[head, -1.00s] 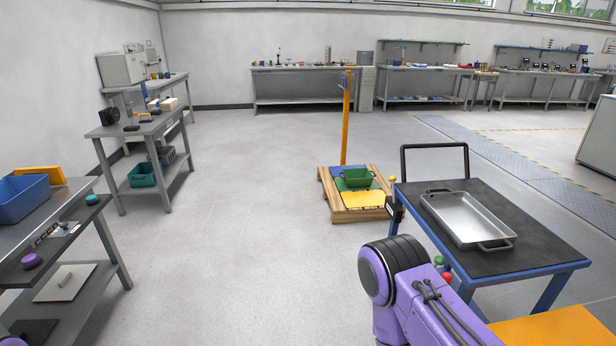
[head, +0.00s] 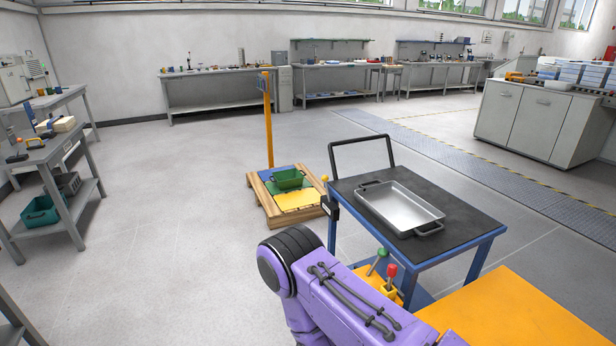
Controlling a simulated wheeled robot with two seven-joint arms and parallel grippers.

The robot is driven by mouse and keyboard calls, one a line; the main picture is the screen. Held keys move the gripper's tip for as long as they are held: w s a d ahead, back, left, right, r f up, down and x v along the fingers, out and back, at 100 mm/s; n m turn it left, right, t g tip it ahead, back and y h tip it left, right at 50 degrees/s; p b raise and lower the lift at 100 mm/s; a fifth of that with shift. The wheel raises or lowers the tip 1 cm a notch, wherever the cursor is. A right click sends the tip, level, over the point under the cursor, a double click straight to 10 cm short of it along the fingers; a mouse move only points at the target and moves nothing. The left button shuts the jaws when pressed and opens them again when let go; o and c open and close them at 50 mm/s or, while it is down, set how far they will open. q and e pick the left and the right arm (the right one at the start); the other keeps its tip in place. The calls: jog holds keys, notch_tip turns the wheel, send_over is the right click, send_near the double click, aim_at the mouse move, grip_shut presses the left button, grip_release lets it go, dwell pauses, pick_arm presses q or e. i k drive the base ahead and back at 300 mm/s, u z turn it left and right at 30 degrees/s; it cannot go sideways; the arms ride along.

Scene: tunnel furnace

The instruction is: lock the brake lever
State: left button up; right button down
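Two levers stand at the near side of a blue-framed cart: one with a red knob (head: 391,271) and one with a green knob (head: 381,254). They rise from a yellow block, partly hidden behind my purple arm. A small yellow knob (head: 324,179) also shows at the cart's left corner, above a black box (head: 329,207). I cannot tell which of these is the brake lever. My purple arm reaches in from the bottom, just in front of the levers. Neither gripper shows in the head view.
The cart's dark top (head: 461,215) carries a metal tray (head: 412,222). A yellow surface (head: 510,315) lies at the lower right. A wooden pallet (head: 262,205) with a green bin (head: 289,178) stands beyond. Grey shelves stand at the left. The floor between is clear.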

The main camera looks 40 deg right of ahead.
aim_at(325, 178)
jog(key=i, duration=3.45)
jog(key=z, duration=2.6)
